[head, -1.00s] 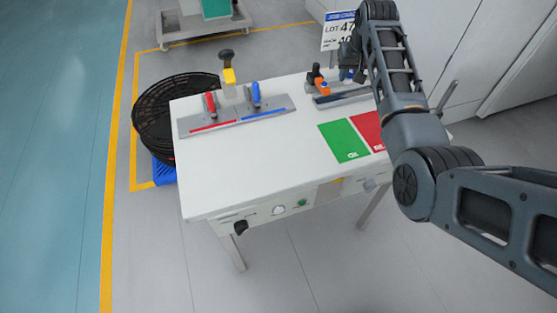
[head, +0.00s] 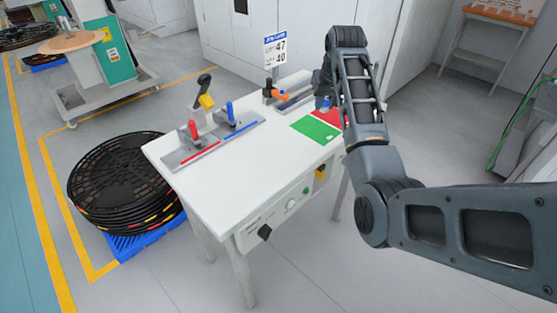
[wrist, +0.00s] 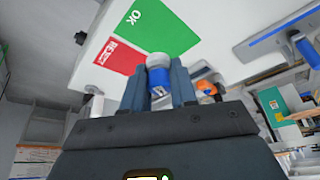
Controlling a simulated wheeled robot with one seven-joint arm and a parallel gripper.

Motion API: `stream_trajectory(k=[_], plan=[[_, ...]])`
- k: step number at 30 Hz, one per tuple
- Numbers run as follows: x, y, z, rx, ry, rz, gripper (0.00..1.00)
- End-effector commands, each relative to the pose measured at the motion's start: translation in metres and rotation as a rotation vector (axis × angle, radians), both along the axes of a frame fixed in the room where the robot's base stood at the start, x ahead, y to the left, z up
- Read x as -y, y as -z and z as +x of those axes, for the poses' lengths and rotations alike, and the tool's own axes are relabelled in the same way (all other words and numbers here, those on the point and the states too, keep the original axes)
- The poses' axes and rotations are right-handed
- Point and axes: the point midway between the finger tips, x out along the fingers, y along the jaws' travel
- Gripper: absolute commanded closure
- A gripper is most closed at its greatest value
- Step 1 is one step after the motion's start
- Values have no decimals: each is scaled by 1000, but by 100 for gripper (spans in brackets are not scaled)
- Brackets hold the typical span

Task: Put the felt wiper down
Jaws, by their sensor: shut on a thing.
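My gripper (wrist: 158,90) is shut on a small blue and white cylindrical piece, which I take for the felt wiper (wrist: 158,62). In the head view my gripper hangs at the far right side of the white table, and a bit of the blue piece (head: 323,102) shows under it, close to the red mat. Its lower end is hidden, and I cannot tell whether it touches the table.
The white table (head: 210,175) has a clear front left. A grey bar with red and blue handles (head: 212,140) and an orange-black clamp (head: 275,92) stand on it. A lot sign (head: 274,50) rises behind. Black reels (head: 122,185) sit on a blue pallet at the left.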

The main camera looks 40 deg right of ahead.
Motion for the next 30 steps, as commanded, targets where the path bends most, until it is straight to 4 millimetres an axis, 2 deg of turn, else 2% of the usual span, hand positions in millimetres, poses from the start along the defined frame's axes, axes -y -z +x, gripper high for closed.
stream_trajectory(k=[5,12,18,25,30], plan=[[-20,12,5,-4,-1,1,100],[-68,42,21,-4,-3,1,100],[-100,62,32,-3,-1,1,100],[-109,75,35,-3,4,1,100],[-109,99,35,-3,2,2,100]])
